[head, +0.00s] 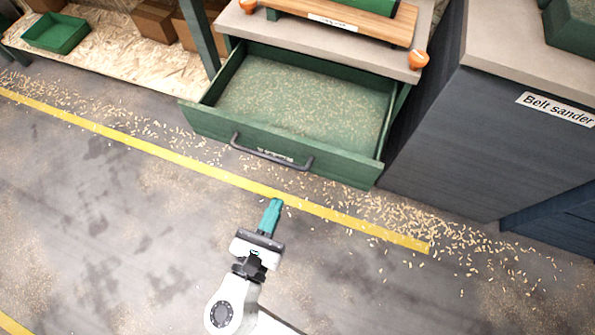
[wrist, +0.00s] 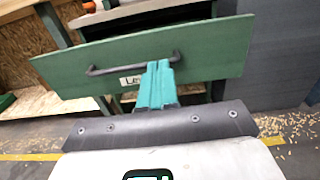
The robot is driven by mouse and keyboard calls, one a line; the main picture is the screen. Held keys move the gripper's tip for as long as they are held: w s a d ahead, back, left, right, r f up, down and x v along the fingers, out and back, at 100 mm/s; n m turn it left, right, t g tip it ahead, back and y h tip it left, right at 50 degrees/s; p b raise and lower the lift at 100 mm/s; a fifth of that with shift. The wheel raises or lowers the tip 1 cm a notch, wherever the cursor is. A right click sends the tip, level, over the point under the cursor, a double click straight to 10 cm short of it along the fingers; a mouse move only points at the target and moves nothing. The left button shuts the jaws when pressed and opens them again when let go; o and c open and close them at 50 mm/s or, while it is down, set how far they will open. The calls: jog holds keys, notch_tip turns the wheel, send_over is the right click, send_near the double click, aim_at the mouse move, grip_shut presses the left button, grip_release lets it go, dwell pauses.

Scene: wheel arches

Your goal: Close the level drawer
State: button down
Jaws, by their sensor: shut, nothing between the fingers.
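The green level drawer (head: 275,150) stands pulled out from under the bench top in the head view, its inside strewn with wood shavings. A dark bar handle (head: 270,154) and a small label sit on its front. In the wrist view the drawer front (wrist: 220,52) spans the upper picture, with its handle (wrist: 105,71) partly hidden behind my fingers. My gripper (head: 276,203) is shut and empty, its teal fingers pointing at the drawer front. In the head view it appears a little in front of the handle; contact cannot be told. The fingers also show in the wrist view (wrist: 157,68).
The grey belt sander cabinet (head: 470,140) stands right of the drawer. A wooden shelf (head: 100,60) with a green tray (head: 56,33) and boxes is at the left. Orange knobs (head: 418,60) sit at the bench edge. The floor in front is open, with shavings and a yellow line (head: 140,142).

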aim_at(303, 145)
jog(key=x, duration=1.3)
jog(key=shift+w+d+b, duration=0.15)
jog(key=shift+w+b, duration=0.15)
jog(key=shift+b, duration=0.05)
jog(key=shift+w+d, duration=0.1)
jog(key=shift+w, duration=0.2)
jog(key=b+x, duration=0.6)
jog(key=x, duration=1.6)
jog(key=shift+b, duration=0.35)
jog(key=shift+s+f, duration=0.1)
